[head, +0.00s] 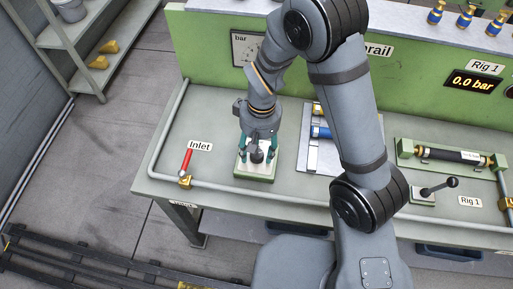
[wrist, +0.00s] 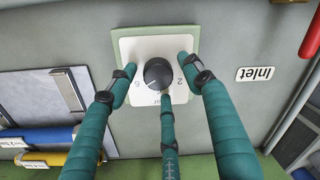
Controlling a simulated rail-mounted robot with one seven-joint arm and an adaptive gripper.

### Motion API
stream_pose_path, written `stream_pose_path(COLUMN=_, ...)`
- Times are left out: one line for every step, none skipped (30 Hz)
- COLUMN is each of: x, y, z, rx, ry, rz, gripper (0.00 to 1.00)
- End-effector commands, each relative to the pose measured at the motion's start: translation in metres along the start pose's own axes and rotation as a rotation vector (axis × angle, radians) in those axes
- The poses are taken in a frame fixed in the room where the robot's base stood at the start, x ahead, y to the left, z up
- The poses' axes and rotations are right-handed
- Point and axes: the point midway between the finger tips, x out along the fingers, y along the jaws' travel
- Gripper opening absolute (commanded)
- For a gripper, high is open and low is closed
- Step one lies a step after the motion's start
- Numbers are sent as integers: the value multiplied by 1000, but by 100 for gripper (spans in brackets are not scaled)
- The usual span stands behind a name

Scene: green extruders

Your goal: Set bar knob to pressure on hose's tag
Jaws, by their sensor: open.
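The bar knob (head: 257,157) is a dark round knob on a white dial plate with a green base (head: 241,173), left of the bench's middle. In the wrist view the knob (wrist: 158,73) sits among printed numbers; a 2 and a 6 can be read. My gripper (head: 258,150) is over the dial with its teal fingers pointing down. In the wrist view my gripper (wrist: 160,78) is open, its three fingers spread around the knob with gaps visible. A black hose (head: 440,154) lies in a green cradle at the right; its white tag (head: 471,157) is too small to read.
A display (head: 474,82) reads 0.0 bar. A gauge marked bar (head: 243,48) is partly hidden by my arm. A red-handled inlet valve (head: 186,163) is left of the dial. A lever (head: 438,187) stands before the hose. Blue and yellow cylinders (wrist: 40,138) lie beside the dial.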

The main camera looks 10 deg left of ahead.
Motion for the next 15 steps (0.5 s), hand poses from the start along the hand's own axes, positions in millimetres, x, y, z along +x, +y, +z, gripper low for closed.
stream_pose_path(x=0, y=0, z=0, rx=0, ry=-1, rz=0, gripper=50)
stream_pose_path(x=-1, y=0, z=0, rx=0, ry=-1, rz=0, gripper=50)
stream_pose_path(x=-3, y=0, z=0, rx=0, ry=0, rz=0, gripper=50)
stream_pose_path(x=-5, y=0, z=0, rx=0, ry=1, rz=0, gripper=50)
stream_pose_path(x=-8, y=0, z=0, rx=-1, ry=2, rz=0, gripper=50)
stream_pose_path(x=-13, y=0, z=-1, rx=-1, ry=3, rz=-1, gripper=50)
stream_pose_path(x=-18, y=0, z=-1, rx=0, ry=4, rz=-1, gripper=50)
stream_pose_path(x=-23, y=0, z=-1, rx=-1, ry=6, rz=0, gripper=50)
stream_pose_path(x=-31, y=0, z=-2, rx=0, ry=6, rz=0, gripper=50)
stream_pose_path(x=-38, y=0, z=-2, rx=0, ry=6, rz=-1, gripper=50)
stream_pose_path(x=-44, y=0, z=-2, rx=0, ry=7, rz=-1, gripper=50)
stream_pose_path(x=-54, y=0, z=-2, rx=0, ry=8, rz=0, gripper=50)
stream_pose_path(x=-60, y=0, z=-2, rx=-1, ry=8, rz=0, gripper=50)
stream_pose_path(x=-67, y=0, z=-2, rx=0, ry=8, rz=-1, gripper=50)
stream_pose_path(x=-75, y=0, z=-1, rx=0, ry=7, rz=0, gripper=50)
